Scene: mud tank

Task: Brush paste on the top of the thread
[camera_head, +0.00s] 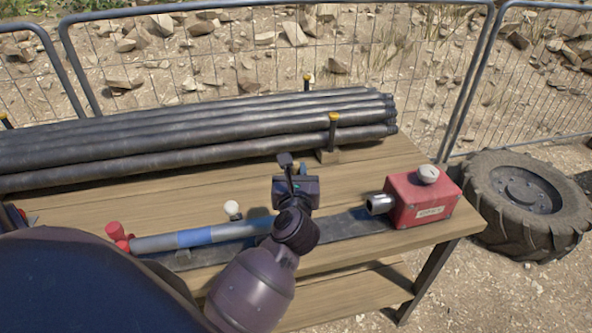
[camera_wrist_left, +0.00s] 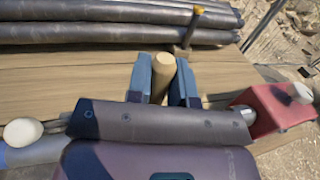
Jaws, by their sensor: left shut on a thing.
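My left gripper (camera_head: 292,170) is above the middle of the wooden bench. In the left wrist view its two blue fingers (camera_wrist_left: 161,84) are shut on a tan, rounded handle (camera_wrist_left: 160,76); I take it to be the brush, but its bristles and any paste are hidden. A grey pipe (camera_head: 160,243) with a blue band (camera_head: 194,237) lies along the bench, left of and below the gripper. Its right end is hidden behind my wrist, and I cannot make out the thread. My right gripper is not in view.
A red box (camera_head: 420,200) with a metal nozzle (camera_head: 379,204) stands at the bench's right end. A red fitting (camera_head: 117,235) is at the pipe's left end; a white knob (camera_head: 232,208) is behind the pipe. Stacked dark pipes (camera_head: 200,130) and yellow-topped posts (camera_head: 333,130) line the back.

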